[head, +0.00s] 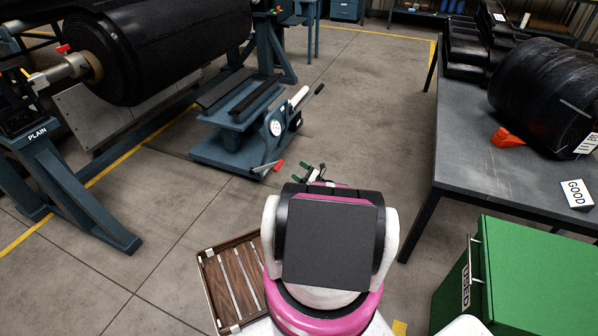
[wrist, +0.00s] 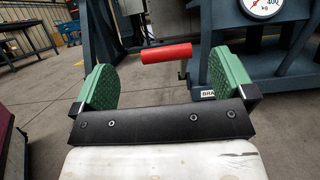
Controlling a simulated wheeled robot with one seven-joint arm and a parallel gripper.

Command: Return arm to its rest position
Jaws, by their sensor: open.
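My gripper (head: 312,173) shows in the head view just beyond my arm, which hides part of it. In the wrist view my gripper (wrist: 165,82) has its two green ribbed pads wide apart, with nothing held between them. A red handle (wrist: 167,53) on a metal lever lies ahead of the pads. It appears between them in the picture, beyond the fingertips. In the head view the red handle (head: 278,166) is to the left of my gripper, apart from it, low on the blue stand (head: 237,140) with the round dial (head: 275,127). My arm is extended forward from my body.
A large black roll (head: 165,45) sits on a blue frame marked PLAIN at the left. A green USED bin (head: 530,275) and a wooden tray (head: 225,290) flank me. Floor between is clear.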

